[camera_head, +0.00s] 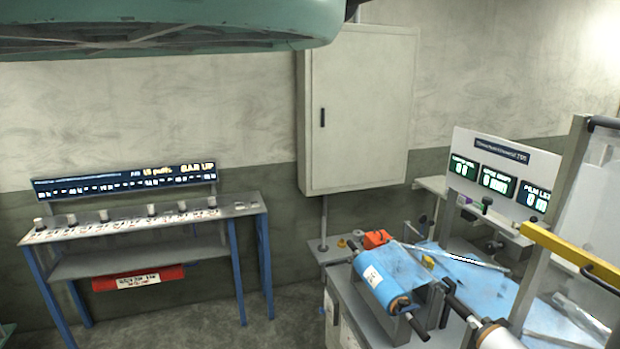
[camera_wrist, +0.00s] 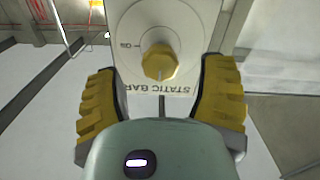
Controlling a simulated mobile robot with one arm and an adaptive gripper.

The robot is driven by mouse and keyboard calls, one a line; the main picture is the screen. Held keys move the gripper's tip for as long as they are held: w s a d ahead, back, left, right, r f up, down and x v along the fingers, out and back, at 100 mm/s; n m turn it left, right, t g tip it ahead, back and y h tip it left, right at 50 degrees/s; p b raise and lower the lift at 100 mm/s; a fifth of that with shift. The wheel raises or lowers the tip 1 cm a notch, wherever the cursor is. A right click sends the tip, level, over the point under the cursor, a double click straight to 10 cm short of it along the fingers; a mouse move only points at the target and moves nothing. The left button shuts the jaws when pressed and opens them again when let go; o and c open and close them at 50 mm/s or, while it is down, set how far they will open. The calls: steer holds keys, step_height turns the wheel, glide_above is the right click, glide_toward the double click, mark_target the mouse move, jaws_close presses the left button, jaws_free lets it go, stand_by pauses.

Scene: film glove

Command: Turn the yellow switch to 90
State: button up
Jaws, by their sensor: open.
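The yellow switch (camera_wrist: 158,60) is a faceted round knob on a pale panel (camera_wrist: 190,22) in the wrist view. The panel has a pale round dial around the knob, a mark to its left and the lettering "STATIC BAR" below it. My gripper (camera_wrist: 160,68) is open, with one yellow-padded finger at the left and one at the right of the knob. Clear gaps show between both fingers and the knob. The knob's exact setting is too small to read. I cannot make out this switch or my gripper in the head view.
A machine with a blue film roll (camera_head: 385,275), a yellow bar (camera_head: 570,250) and a display panel (camera_head: 500,165) fills the right. Open floor lies between them.

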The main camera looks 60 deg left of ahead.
steer(key=shift+p+x, duration=1.15)
steer(key=shift+x, duration=0.65)
steer(key=shift+w, duration=0.35)
steer(key=shift+c, duration=0.3)
steer(key=shift+d, duration=0.1)
jaws_close()
